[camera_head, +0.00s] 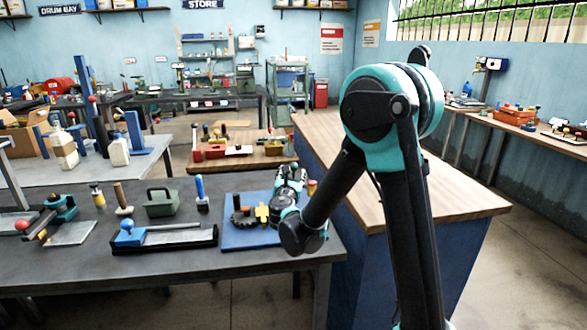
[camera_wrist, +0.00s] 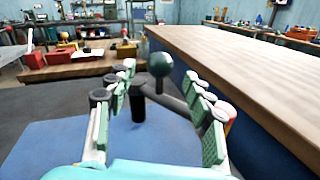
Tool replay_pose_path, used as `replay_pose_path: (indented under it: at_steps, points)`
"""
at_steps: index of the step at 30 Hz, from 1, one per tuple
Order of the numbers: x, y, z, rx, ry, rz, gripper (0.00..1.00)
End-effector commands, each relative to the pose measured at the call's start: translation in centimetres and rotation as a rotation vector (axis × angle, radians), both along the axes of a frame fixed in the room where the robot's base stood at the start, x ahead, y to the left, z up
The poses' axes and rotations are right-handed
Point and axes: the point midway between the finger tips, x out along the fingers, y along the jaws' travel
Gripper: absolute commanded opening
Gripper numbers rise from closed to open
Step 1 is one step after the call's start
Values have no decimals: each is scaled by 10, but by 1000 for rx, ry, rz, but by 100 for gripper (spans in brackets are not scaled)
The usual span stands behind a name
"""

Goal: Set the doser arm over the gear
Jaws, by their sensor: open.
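The dark toothed gear (camera_head: 243,217) lies on a blue board (camera_head: 232,240) on the grey bench, beside a yellow upright part (camera_head: 262,214). My gripper (camera_head: 291,174) is over the right side of this board. In the wrist view my open gripper (camera_wrist: 162,82) has a finger pair on each side of a dark bar (camera_wrist: 172,100) with a dark green ball knob (camera_wrist: 160,64), which looks like the doser arm. A short black post (camera_wrist: 138,104) stands at the bar's left. I cannot tell whether the fingers touch the bar. The gear is not visible in the wrist view.
A black tray (camera_head: 165,243) with a blue-knobbed block, a green caddy (camera_head: 160,203) and a blue-handled tool (camera_head: 201,192) stand left of the board. A red-yellow part (camera_head: 311,187) is close right of my gripper. A wooden-topped counter (camera_head: 400,180) with a clear top runs along the right.

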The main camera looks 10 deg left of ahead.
Motion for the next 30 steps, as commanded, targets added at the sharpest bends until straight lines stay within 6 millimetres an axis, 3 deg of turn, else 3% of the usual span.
replay_pose_path:
  at_steps: [3,9,22,30]
  points:
    - [22,-1,0,0,0,-3,52]
    - [47,0,0,0,0,-1,52]
    - [55,0,0,0,0,0,52]
    - [55,0,0,0,0,0,19]
